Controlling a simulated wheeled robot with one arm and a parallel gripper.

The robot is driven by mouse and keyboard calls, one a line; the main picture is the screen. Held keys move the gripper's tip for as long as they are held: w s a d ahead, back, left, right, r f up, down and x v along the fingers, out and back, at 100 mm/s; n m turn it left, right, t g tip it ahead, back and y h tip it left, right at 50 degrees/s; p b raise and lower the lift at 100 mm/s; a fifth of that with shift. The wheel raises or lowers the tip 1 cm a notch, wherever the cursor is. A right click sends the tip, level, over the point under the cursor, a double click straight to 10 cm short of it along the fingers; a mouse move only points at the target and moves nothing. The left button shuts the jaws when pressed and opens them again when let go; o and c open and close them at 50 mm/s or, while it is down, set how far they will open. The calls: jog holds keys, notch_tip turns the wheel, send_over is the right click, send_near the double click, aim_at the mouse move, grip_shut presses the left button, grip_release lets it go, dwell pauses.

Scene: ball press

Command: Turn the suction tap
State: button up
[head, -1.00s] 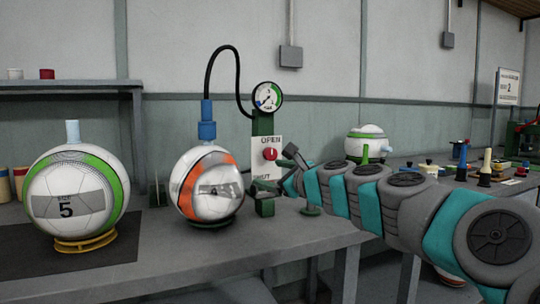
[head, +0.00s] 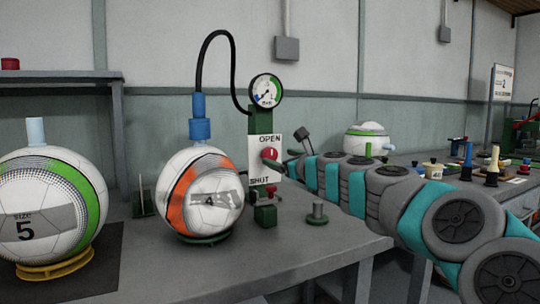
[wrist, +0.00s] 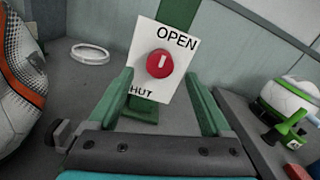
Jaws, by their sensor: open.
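The suction tap is a round red knob (head: 270,154) with a short white mark, on a white plate (head: 266,140) lettered OPEN above and SHUT below. In the wrist view, the knob (wrist: 160,64) faces me, its mark roughly upright and the plate tilted. My gripper (wrist: 162,78) is open, its two green fingers spread either side of the plate's lower part. The knob lies between their lines, ahead of the palm. I cannot tell whether a finger touches it. In the head view, my gripper (head: 287,158) is at the plate's right edge.
A gauge (head: 266,90) sits above the plate on a green post. A black hose runs to the blue fitting (head: 200,128) on an orange-and-white ball (head: 207,195). A size 5 ball (head: 50,215) stands left; another ball (head: 367,140) stands behind my arm.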

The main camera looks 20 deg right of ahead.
aim_at(271, 154)
jog(key=shift+w+a, duration=0.1)
jog(key=shift+w, duration=2.75)
grip_shut()
